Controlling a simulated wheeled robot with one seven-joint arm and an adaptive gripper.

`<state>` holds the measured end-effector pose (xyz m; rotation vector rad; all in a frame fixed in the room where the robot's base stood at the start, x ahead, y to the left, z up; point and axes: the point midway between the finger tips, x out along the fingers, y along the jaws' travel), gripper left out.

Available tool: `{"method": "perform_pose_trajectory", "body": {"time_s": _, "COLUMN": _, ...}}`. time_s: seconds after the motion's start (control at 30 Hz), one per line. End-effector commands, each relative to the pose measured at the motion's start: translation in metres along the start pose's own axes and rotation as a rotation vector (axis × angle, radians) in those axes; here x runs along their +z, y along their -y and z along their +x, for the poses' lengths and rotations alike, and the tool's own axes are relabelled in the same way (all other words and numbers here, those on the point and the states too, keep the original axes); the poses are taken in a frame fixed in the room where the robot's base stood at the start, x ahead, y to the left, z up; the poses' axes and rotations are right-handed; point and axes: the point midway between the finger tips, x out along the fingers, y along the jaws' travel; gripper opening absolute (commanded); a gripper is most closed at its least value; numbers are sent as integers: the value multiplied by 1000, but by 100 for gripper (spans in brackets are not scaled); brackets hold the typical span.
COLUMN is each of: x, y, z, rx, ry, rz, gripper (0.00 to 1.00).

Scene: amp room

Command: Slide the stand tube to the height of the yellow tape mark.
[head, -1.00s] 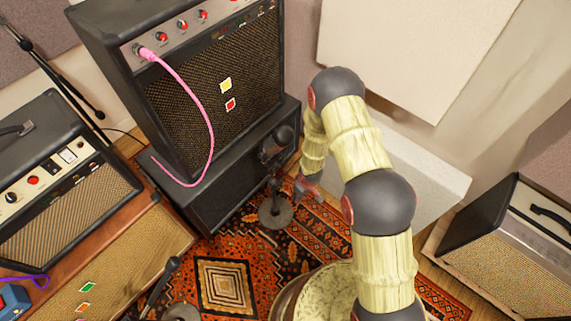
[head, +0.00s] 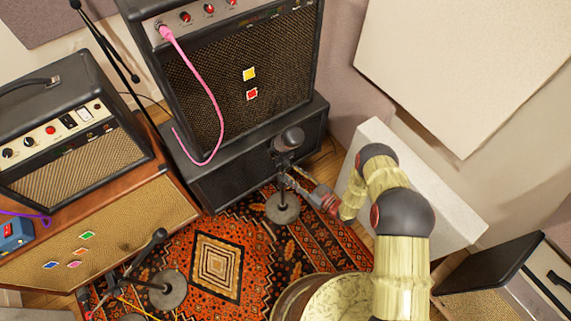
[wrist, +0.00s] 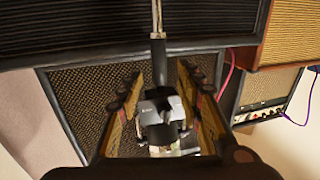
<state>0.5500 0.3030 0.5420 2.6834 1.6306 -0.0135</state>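The microphone stand has a round grey base (head: 283,207) on the rug and a dark microphone (head: 289,140) at its top, in front of the large amp. My gripper (wrist: 160,100) is open, with one finger on each side of the stand and gaps visible between. In the head view, my gripper (head: 296,183) is beside the stand's upper part. I cannot make out a yellow tape mark on the tube.
A large amp (head: 240,85) with yellow and red stickers and a pink cable (head: 205,95) stands behind the stand on a dark cabinet (head: 240,170). Another stand base (head: 168,290) is on the rug (head: 255,240) at front left. A pale panel (head: 440,205) leans at the right.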

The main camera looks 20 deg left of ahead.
Motion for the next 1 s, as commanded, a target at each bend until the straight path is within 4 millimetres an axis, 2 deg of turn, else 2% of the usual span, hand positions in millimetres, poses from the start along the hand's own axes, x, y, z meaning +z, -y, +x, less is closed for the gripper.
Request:
{"method": "perform_pose_trajectory", "body": {"time_s": 0.17, "x": -2, "y": 0, "z": 16, "rx": -1, "ry": -12, "rz": -6, "gripper": 36}}
{"method": "perform_pose_trajectory", "body": {"time_s": 0.4, "x": -2, "y": 0, "z": 53, "rx": 0, "ry": -10, "rz": -5, "gripper": 36}}
{"method": "perform_pose_trajectory", "body": {"time_s": 0.53, "x": -2, "y": 0, "z": 68, "rx": 1, "ry": -8, "rz": -4, "gripper": 36}}
{"method": "perform_pose_trajectory", "body": {"time_s": 0.7, "x": -3, "y": -1, "z": 77, "rx": 2, "ry": -8, "rz": -4, "gripper": 36}}
{"method": "perform_pose_trajectory", "body": {"time_s": 0.93, "x": -3, "y": -1, "z": 77, "rx": 3, "ry": -8, "rz": -4, "gripper": 36}}
{"method": "perform_pose_trajectory", "body": {"time_s": 1.0, "x": -3, "y": -1, "z": 77, "rx": 3, "ry": -8, "rz": -4, "gripper": 33}}
